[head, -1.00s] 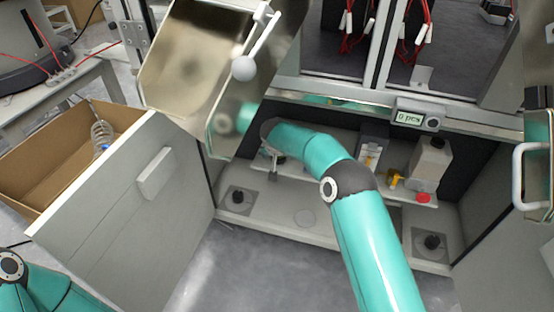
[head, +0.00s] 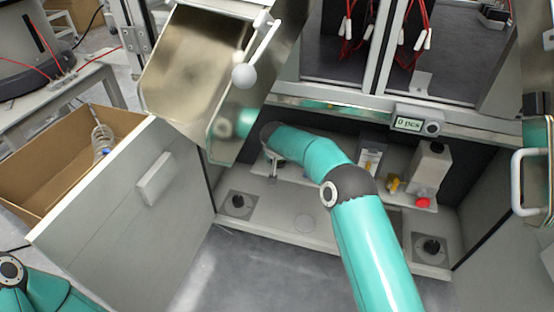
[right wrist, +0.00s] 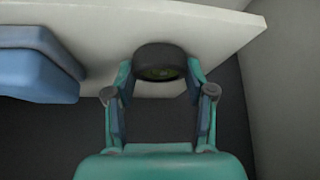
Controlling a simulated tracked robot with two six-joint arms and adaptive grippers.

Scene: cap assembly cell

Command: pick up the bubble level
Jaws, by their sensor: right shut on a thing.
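The bubble level (right wrist: 160,61), a round dark piece with a greenish face, shows in the right wrist view at the edge of a pale shelf (right wrist: 228,28). My right gripper (right wrist: 159,74) has one finger on each side of it and is shut on it. I cannot tell whether the level still touches the shelf.
A blue object (right wrist: 38,68) lies on the shelf left of the level. In the head view, a grey bottle (head: 429,165), a red-topped item (head: 423,202) and a yellow item (head: 393,183) stand on the shelf. The open cabinet door (head: 130,205) and a cardboard box (head: 50,185) are at left.

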